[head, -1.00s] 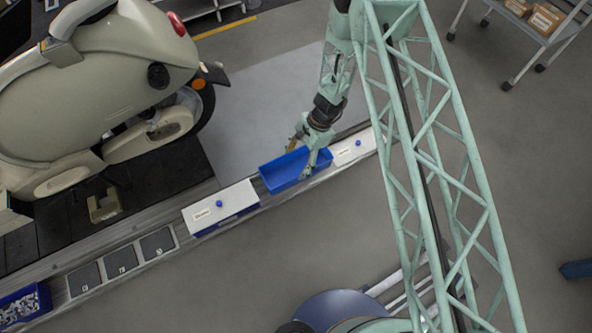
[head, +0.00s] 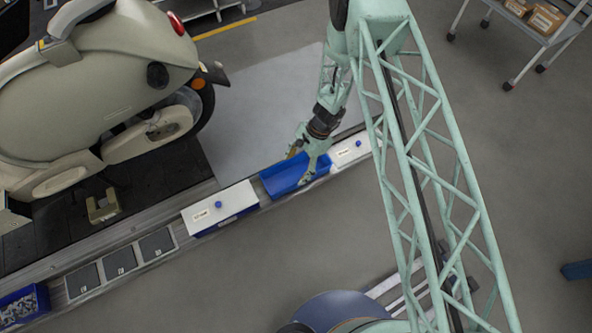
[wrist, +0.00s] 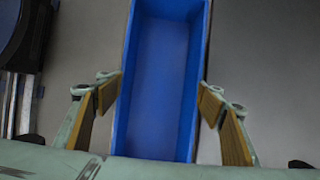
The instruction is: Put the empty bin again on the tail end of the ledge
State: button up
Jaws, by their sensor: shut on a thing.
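The empty blue bin (head: 284,186) is open-topped and lies lengthwise along the ledge (head: 135,228), between two white-lidded bins. In the wrist view the bin (wrist: 158,85) runs upright through the middle, and its inside is bare. My gripper (head: 300,168) is at the bin, with one finger on each long side. In the wrist view my gripper (wrist: 160,92) has its tan-padded fingers on both side walls, shut on the bin. I cannot tell whether the bin rests on the ledge or is just above it.
One white-lidded bin (head: 220,207) is close on the left, another (head: 350,150) close on the right. Numbered dark plates (head: 120,261) and a blue bin of small parts (head: 22,306) lie further left. A scooter (head: 100,100) stands behind the ledge.

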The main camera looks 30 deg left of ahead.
jog(key=shift+f, duration=0.35)
jog(key=shift+f, duration=0.2)
jog(key=o, duration=0.7)
jog(key=shift+r, duration=0.25)
jog(key=p+v, duration=0.1)
jog(key=v, duration=1.1)
jog(key=shift+f+p, duration=0.1)
jog(key=shift+p, duration=0.25)
dwell(0.4)
